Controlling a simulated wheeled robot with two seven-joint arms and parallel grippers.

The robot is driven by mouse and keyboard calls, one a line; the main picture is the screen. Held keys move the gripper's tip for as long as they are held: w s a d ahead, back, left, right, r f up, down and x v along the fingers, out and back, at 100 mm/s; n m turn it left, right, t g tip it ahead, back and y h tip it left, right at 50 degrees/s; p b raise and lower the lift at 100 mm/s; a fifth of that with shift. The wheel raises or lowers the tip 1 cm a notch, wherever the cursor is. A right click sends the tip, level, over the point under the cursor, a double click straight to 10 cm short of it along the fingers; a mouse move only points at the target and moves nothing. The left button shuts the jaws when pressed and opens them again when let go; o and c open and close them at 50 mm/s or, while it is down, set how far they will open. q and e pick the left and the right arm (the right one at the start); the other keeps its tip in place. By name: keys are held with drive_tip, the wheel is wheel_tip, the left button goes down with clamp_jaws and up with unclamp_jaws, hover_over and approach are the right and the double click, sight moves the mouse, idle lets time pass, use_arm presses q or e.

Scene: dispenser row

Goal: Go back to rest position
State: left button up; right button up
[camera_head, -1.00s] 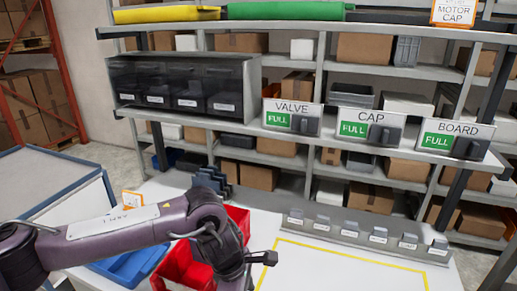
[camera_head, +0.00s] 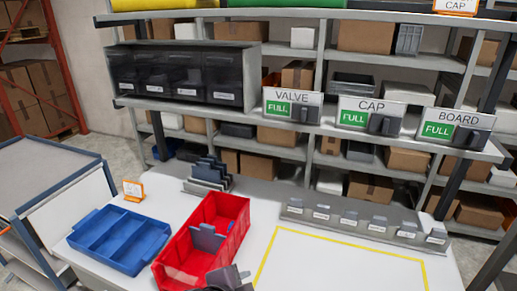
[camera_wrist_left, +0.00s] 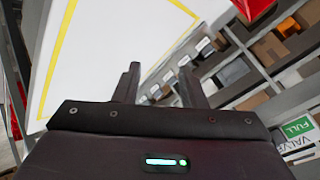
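My left gripper shows in the left wrist view (camera_wrist_left: 159,66) with its two fingers apart and nothing between them. It points over the white table top. In the head view only a dark part of it (camera_head: 228,279) shows at the bottom edge, by the near end of the red bin (camera_head: 238,215). My left arm is otherwise out of the head view. My right gripper is not in view.
A blue tray (camera_head: 155,241) lies left of the red bin, which holds a grey divider. A yellow-outlined area (camera_head: 330,265) on the table is empty. Behind stand a grey dispenser row (camera_head: 365,234) and shelving with VALVE, CAP and BOARD signs, each marked FULL.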

use_arm(q)
drive_tip(key=s+a+f+n+g+y, duration=0.2)
drive_tip(key=s+a+f+n+g, duration=0.15)
drive_tip(key=s+a+n, duration=0.45)
drive_tip(key=s+a+f+n+g+y, duration=0.2)
drive_tip(key=s+a+f+n, duration=0.3)
drive_tip(key=a, duration=0.4)
wheel_tip(320, 180, down, 30)
drive_tip(key=b, duration=0.3)
drive_tip(key=s+a+f+g+b, duration=0.2)
drive_tip(key=s+a+f, duration=0.1)
drive_tip(key=s+f, duration=1.7)
wheel_tip(320, 180, down, 3)
drive_tip(key=shift+s+a+f+y, duration=0.2)
drive_tip(key=shift+s+a+y, duration=0.05)
drive_tip(key=shift+s+y, duration=0.1)
